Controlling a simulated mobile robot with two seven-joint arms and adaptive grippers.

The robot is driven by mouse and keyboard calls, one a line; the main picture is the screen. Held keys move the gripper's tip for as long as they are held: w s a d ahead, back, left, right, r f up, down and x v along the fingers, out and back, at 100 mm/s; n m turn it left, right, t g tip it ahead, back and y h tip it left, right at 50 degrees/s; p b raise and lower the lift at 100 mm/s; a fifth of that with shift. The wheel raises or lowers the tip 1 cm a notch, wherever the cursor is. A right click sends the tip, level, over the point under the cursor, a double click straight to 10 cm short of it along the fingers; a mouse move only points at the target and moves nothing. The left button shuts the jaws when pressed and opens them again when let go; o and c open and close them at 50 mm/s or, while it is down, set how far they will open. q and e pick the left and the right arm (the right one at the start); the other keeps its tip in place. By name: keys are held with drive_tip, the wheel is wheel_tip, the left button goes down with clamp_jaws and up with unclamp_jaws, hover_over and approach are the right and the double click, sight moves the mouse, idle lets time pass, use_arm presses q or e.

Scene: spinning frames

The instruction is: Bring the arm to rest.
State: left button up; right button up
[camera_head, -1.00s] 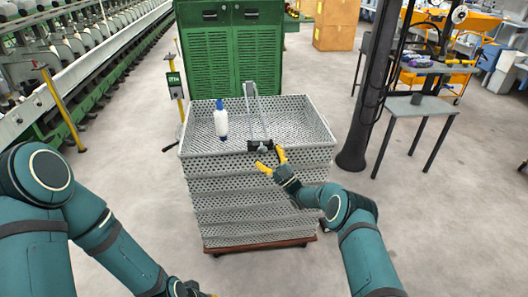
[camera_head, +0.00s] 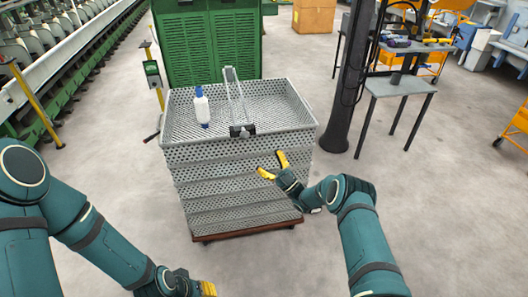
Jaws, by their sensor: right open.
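My right gripper (camera_head: 273,167) is open and empty, with its yellow fingers apart. In the picture it overlaps the front side of a grey perforated crate (camera_head: 240,200), below its front rim. I cannot tell whether it touches the crate. My left arm comes in from the left. Only part of the left gripper (camera_head: 207,289) shows, at the bottom edge, so its jaws cannot be judged.
A white bottle with a blue cap (camera_head: 202,108) stands in the crate. A metal bar with a black clamp (camera_head: 242,131) spans to its front rim. A green cabinet (camera_head: 206,45) stands behind, a dark column (camera_head: 345,100) and grey table (camera_head: 400,87) to the right.

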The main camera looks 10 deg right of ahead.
drive_tip(key=s+a+f+m+g+h, duration=0.4)
drive_tip(key=s+f+m+g+h, duration=0.3)
drive_tip(key=s+f+m+h, duration=0.5)
drive_tip(key=s+a+r+m+g, duration=0.1)
drive_tip(key=s+g, duration=0.4)
drive_tip(key=s, duration=0.7)
drive_tip(key=s+a+r+m+g+h, duration=0.1)
drive_tip(key=s+a+m+g, duration=0.1)
drive_tip(key=s, duration=1.1)
drive_tip(key=m+g, duration=0.1)
drive_tip(key=g, duration=0.1)
drive_tip(key=shift+s+g, duration=0.25)
drive_tip(key=shift+g, duration=0.15)
